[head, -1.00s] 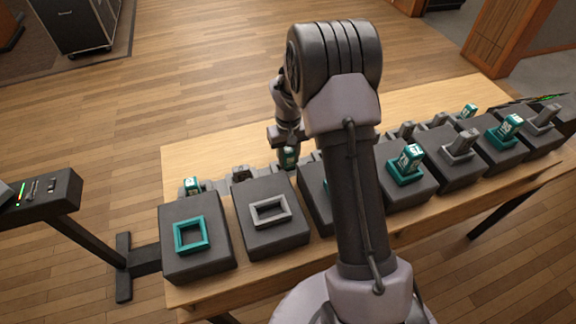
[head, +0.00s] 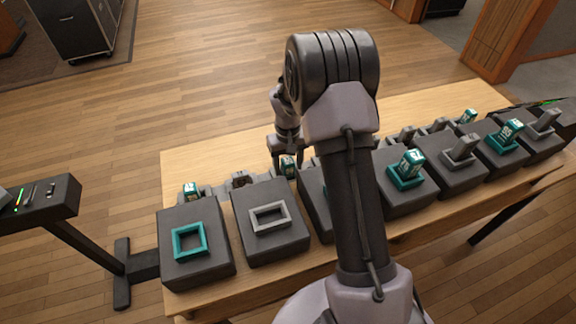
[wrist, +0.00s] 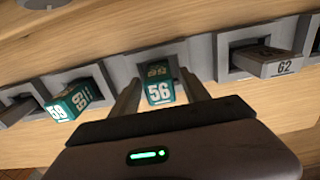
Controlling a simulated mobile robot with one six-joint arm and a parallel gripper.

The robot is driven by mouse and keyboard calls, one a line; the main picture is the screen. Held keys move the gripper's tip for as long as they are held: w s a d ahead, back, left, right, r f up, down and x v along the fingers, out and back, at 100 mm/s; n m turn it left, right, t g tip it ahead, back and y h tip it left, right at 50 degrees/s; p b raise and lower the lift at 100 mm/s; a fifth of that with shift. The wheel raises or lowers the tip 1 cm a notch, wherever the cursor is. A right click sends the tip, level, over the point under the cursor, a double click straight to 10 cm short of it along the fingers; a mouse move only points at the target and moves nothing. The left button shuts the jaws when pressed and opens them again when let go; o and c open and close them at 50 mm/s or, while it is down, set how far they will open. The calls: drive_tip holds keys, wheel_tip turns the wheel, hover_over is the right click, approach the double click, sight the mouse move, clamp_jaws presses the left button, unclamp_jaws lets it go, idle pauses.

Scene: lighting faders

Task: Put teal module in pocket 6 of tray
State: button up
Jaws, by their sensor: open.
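A teal module marked 56 (wrist: 160,88) stands in a grey holder in the back row. It also shows in the head view (head: 287,165). My gripper (head: 286,152) is above it, open, with one finger on each side of it. In the wrist view the fingers stand apart, with gaps at the module's sides. Other teal modules are in the back row, one at the left (head: 191,190) and one at the far right (head: 467,116). Which holder is pocket 6 I cannot tell. My arm hides part of the row.
Dark boxes line the table front. An empty teal frame (head: 190,228) and an empty grey frame (head: 283,218) top the left two. Boxes further right carry teal modules (head: 407,164) and grey ones (head: 461,149). A grey module marked 62 (wrist: 268,62) is right of the fingers.

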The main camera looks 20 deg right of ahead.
wheel_tip(320, 180, up, 11)
drive_tip(key=p, duration=0.4)
drive_tip(key=shift+f, duration=0.1)
drive_tip(key=s+a+r+t, duration=0.1)
drive_tip(key=s+a+r, duration=0.15)
drive_tip(key=r, duration=0.25)
drive_tip(key=s+a+r+m+t, duration=0.1)
drive_tip(key=s+a+r, duration=0.15)
drive_tip(key=r, duration=0.35)
drive_tip(key=s+a+r+t, duration=0.1)
drive_tip(key=s+a+r, duration=0.15)
drive_tip(key=r, duration=0.25)
drive_tip(key=s+a+r+m+t+y, duration=0.1)
drive_tip(key=s+a+r, duration=0.1)
drive_tip(key=s, duration=0.7)
drive_tip(key=s+a+r+m+t+y, duration=0.1)
drive_tip(key=s+a+r, duration=0.2)
drive_tip(key=s, duration=0.7)
drive_tip(key=shift+s+a+r+t, duration=0.2)
drive_tip(key=shift+a+r+t, duration=0.2)
drive_tip(key=shift+a, duration=0.3)
